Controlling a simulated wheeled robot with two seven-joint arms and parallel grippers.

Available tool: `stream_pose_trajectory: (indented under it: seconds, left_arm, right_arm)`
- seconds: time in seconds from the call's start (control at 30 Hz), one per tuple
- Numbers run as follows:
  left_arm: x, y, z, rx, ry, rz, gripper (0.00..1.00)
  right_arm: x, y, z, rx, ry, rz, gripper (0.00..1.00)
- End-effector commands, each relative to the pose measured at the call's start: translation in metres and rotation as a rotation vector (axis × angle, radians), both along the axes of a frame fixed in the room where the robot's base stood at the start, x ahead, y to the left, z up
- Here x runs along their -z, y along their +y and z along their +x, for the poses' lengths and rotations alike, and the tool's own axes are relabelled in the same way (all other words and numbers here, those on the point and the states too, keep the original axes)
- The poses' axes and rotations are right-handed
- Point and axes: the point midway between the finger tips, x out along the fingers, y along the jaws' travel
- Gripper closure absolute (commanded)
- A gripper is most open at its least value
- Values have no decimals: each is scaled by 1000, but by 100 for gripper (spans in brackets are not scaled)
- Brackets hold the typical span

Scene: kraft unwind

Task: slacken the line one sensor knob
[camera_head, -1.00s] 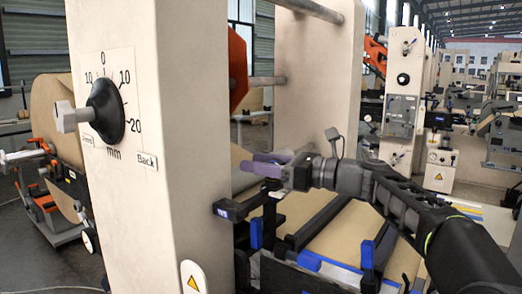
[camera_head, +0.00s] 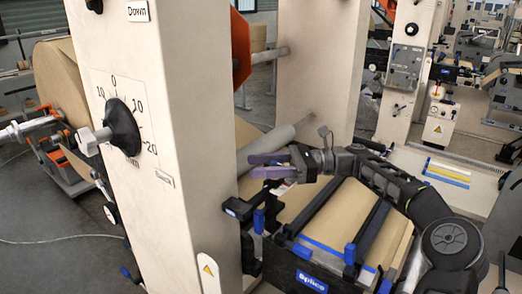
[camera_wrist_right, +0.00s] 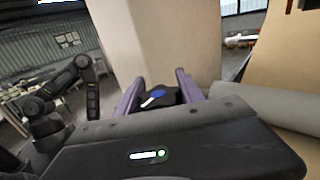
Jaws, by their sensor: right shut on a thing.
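My right gripper (camera_head: 252,166) has purple fingers and reaches in from the right, just past the near cream post. In the right wrist view its fingers (camera_wrist_right: 155,92) stand on either side of a small black knob (camera_wrist_right: 167,94) with a blue cap and a white mark, and are shut on it. In the head view a dark part (camera_head: 268,189) shows below the fingers, above a black bracket (camera_head: 237,208) beside the post. The knob itself is hard to make out there. My left gripper is not in view.
A large black dial (camera_head: 123,127) with a mm scale is on the near post (camera_head: 175,215). A grey roller (camera_head: 265,148) lies behind the gripper. A splice table (camera_head: 312,283) with dark bars and blue clamps lies below my right arm. A second post (camera_head: 310,65) stands behind.

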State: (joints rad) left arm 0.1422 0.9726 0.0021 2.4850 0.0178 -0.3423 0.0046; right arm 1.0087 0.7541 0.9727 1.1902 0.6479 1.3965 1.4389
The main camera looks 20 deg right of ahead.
Motion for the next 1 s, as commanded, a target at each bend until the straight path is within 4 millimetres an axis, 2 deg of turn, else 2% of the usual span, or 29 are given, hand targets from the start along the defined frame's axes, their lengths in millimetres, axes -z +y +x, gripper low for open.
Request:
stream_pose_trajectory:
  seconds: [0.03,0.17,0.6,0.63,0.9,1.0]
  left_arm:
    - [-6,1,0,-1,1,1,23]
    - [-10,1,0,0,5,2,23]
    - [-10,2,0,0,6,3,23]
    - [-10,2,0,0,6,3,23]
    - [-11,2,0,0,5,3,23]
    - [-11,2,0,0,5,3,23]
  right_arm:
    - [3,-1,0,-10,8,-1,96]
    - [5,-1,-1,-31,8,-4,96]
    - [10,0,-1,-41,12,-11,96]
    - [10,0,-1,-41,13,-11,54]
    - [6,0,-1,-41,7,-9,34]
    - [5,0,-1,-41,6,-9,34]
